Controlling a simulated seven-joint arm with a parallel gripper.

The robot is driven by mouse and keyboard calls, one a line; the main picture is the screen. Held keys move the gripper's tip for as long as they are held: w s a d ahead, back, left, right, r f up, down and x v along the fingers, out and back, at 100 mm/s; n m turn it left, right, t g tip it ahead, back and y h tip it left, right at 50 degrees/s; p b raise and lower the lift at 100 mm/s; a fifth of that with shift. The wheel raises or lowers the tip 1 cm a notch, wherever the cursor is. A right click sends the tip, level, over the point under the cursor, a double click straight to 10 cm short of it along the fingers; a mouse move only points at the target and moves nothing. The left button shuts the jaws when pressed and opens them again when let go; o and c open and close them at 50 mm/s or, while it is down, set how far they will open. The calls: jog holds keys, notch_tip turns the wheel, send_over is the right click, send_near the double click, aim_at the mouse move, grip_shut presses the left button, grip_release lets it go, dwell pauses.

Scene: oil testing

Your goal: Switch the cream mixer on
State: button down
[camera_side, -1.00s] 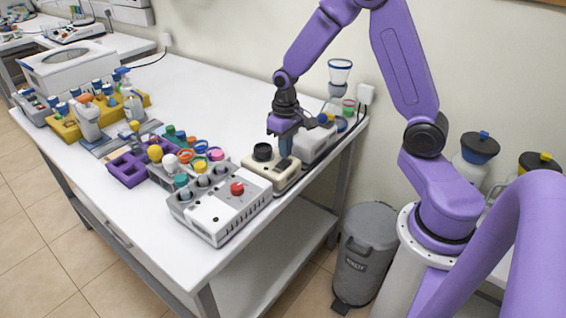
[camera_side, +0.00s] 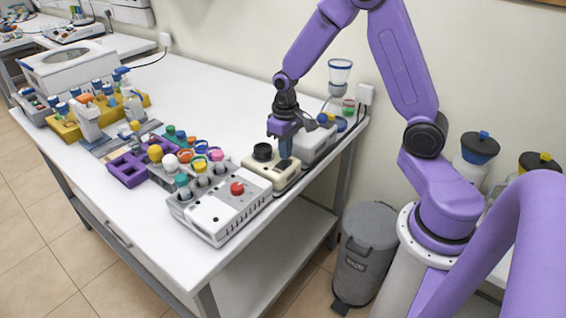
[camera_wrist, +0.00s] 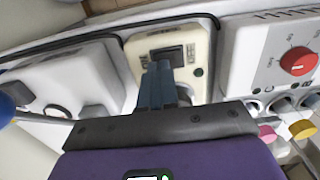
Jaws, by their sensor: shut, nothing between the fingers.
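The cream mixer (camera_side: 262,172) stands near the table's front right edge, with a round black top (camera_side: 263,152). In the wrist view its cream body (camera_wrist: 204,42) bears a dark rocker switch (camera_wrist: 168,53) between small printed labels. My gripper (camera_side: 285,158) points down over the switch end of the mixer. Its blue-grey fingers (camera_wrist: 157,68) are shut together with nothing between them, and their tips overlap the near edge of the switch in the wrist view. I cannot tell whether they touch it or which way the rocker is tipped. The fingers and palm hide the mixer's black top.
A white block with a red knob (camera_side: 237,188) and several tubes stands close to the mixer on one side. A grey-white device (camera_side: 318,142) stands close on the other. A purple rack (camera_side: 127,169) lies further left. The table's back middle is clear.

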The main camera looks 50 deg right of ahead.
jog(key=shift+f, duration=0.6)
dwell(0.4)
jog(key=shift+r, duration=3.5)
jog(key=shift+a, duration=0.1)
jog(key=s+a+r+n, duration=0.4)
jog(key=s+a+n, duration=0.3)
jog(key=s+a, duration=0.4)
jog(key=s+r+n, duration=0.1)
jog(key=s+n, duration=0.4)
jog(key=s, duration=0.9)
jog(key=shift+s+d+r+n, duration=0.2)
jog(key=shift+s+r+n, duration=0.05)
jog(key=shift+n, duration=0.05)
